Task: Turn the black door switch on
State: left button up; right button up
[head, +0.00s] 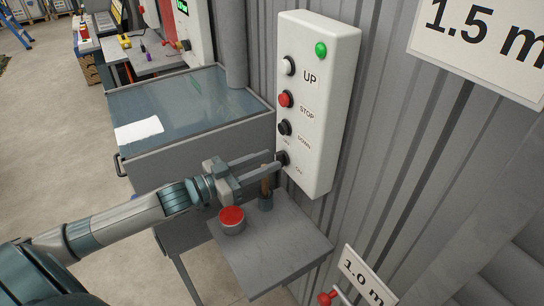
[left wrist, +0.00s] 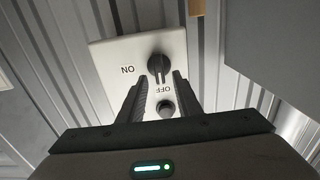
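The black door switch (head: 283,158) is a round knob low on a white control box (head: 318,105), with an ON label beside it. In the left wrist view the black knob (left wrist: 157,64) sits between ON at its left and OFF below it in the picture. Its ridge seems to point toward OFF. My left gripper (head: 277,161) reaches the box from the left, its fingertips at the knob. In the wrist view its two fingers (left wrist: 165,78) are apart, one on each side of the knob's lower part; contact cannot be told. My right gripper is not in view.
A green light (head: 321,50) and white, red and black buttons sit above the switch. Below my gripper, a small grey table (head: 275,249) carries a red button (head: 232,217) and a dark cup (head: 266,202). A grey corrugated wall (head: 400,150) stands behind.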

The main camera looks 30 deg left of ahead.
pick_arm(q)
jog(key=shift+p+x, duration=0.3)
jog(key=shift+x, duration=0.9)
grip_shut()
